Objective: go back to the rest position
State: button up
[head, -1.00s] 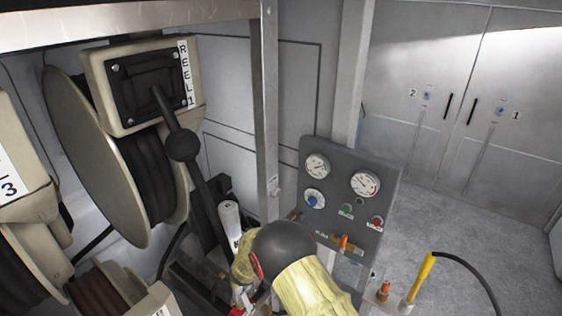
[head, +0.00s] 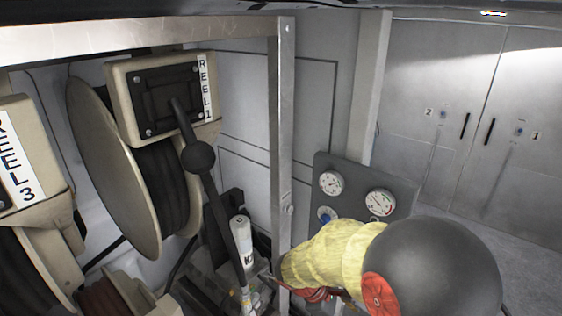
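My arm reaches in from the lower right of the head view, with a yellow sleeve and a dark round joint. It covers the lower part of the gauge panel. My gripper's fingers cannot be made out. The reel 1 box (head: 165,100) stands upper left with its lever, whose black ball (head: 198,158) hangs below the box. The reel 1 hose reel (head: 115,165) is behind it.
A metal post (head: 281,130) stands between the reels and the gauge panel (head: 357,178). The reel 3 box (head: 25,155) is at the left edge. A white cylinder (head: 242,240) stands near the post's foot. Grey cabinet doors (head: 430,70) close the back right.

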jog(key=s+r+m+t+y+b, duration=0.3)
jog(key=s+r+m+t+y, duration=0.2)
jog(key=s+r+m, duration=0.8)
jog(key=s+r+y, duration=0.2)
jog(key=s+r, duration=0.2)
jog(key=shift+r+m+t, duration=0.25)
jog(key=shift+m+t, duration=0.05)
jog(key=shift+d, duration=0.1)
jog(key=shift+c, duration=0.5)
